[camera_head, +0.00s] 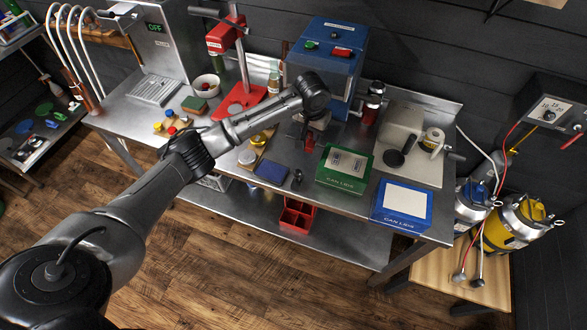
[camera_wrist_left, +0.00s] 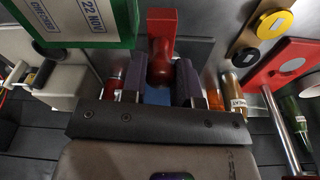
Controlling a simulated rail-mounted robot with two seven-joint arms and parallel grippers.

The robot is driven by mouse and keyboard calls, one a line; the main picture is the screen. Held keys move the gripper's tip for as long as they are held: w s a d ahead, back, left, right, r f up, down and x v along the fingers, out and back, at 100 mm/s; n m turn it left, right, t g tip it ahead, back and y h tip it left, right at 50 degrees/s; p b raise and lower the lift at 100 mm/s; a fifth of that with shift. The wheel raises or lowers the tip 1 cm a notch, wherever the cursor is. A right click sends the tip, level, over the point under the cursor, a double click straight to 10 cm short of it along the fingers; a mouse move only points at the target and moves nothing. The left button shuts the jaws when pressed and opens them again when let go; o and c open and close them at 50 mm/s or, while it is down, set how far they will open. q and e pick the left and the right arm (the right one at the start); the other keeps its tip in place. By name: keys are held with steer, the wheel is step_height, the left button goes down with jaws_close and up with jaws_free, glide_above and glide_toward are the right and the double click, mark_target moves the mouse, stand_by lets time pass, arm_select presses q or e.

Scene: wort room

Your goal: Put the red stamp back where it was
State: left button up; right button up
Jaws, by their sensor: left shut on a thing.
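The red stamp (camera_wrist_left: 161,30) shows in the left wrist view between the two dark fingers of my left gripper (camera_wrist_left: 159,84), with its rounded handle towards the gripper. The gripper is shut on it. In the head view my left gripper (camera_head: 307,126) is over the steel table, in front of the blue machine and behind the green can lids box, and the red stamp (camera_head: 309,145) shows only in part beneath it. Whether the stamp touches the table is unclear. A dark blue pad (camera_head: 271,172) lies near the table's front edge. My right gripper is not in view.
The green can lids box (camera_head: 345,168) and the blue can lids box (camera_head: 401,205) stand to the right of the gripper. The blue machine (camera_head: 327,60) is behind. A red press (camera_head: 228,45) and several jar lids are to the left. A small dark object (camera_head: 297,177) stands beside the pad.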

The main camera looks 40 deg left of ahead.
arm_select(q)
steer(key=shift+s+a+f+b, duration=0.3)
steer(key=shift+a+b, duration=0.05)
steer(key=shift+a, duration=0.15)
step_height(320, 180, down, 5)
steer(key=shift+s+a+r, duration=0.1)
steer(key=shift+f, duration=2.55)
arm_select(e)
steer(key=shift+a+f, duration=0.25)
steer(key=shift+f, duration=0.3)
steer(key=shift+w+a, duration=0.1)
arm_select(q)
steer(key=shift+f, duration=0.15)
steer(key=o, duration=0.8)
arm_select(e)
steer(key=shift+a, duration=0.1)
